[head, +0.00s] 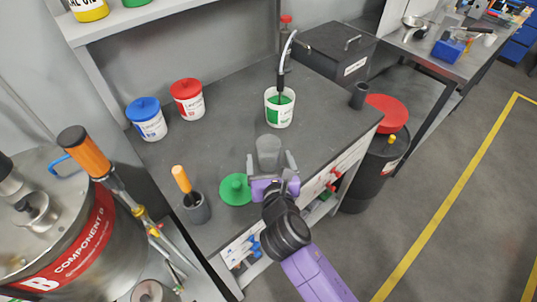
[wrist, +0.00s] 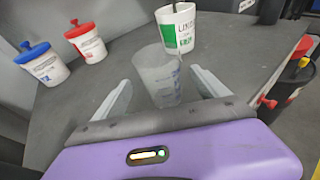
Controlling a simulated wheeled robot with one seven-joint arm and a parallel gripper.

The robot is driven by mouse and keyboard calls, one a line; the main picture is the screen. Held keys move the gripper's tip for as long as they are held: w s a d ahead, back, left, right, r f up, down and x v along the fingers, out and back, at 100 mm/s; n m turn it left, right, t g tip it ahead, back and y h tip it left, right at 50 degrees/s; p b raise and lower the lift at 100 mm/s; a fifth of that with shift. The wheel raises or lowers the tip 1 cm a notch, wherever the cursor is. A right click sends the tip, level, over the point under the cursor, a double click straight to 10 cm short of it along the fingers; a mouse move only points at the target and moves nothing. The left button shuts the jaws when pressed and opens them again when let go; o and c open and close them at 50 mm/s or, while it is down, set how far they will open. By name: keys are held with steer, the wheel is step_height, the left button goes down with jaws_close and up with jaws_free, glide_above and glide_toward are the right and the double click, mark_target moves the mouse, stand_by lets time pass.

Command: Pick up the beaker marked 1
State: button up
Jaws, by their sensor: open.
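A translucent grey beaker (head: 268,150) stands upright on the dark bench top, and it also shows in the wrist view (wrist: 158,78). I cannot read a number 1 on it; only faint blue marks show on its side. My gripper (head: 270,168) is open, with its purple body at the near side of the beaker. In the wrist view the two pale fingers of my gripper (wrist: 158,98) point forward, one on each side of the beaker's near part. I cannot tell whether either finger touches it.
A green lid (head: 235,189) lies left of my gripper. A grey cup with an orange-handled tool (head: 196,207) stands farther left. Blue-lidded (head: 147,120) and red-lidded (head: 188,99) tubs stand at the back left.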

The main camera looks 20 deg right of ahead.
mark_target(267, 146)
steer(key=shift+x, duration=1.95)
steer(key=shift+d+r, duration=0.1)
steer(key=c, duration=1.4)
steer(key=shift+r, duration=0.1)
steer(key=shift+c, duration=0.2)
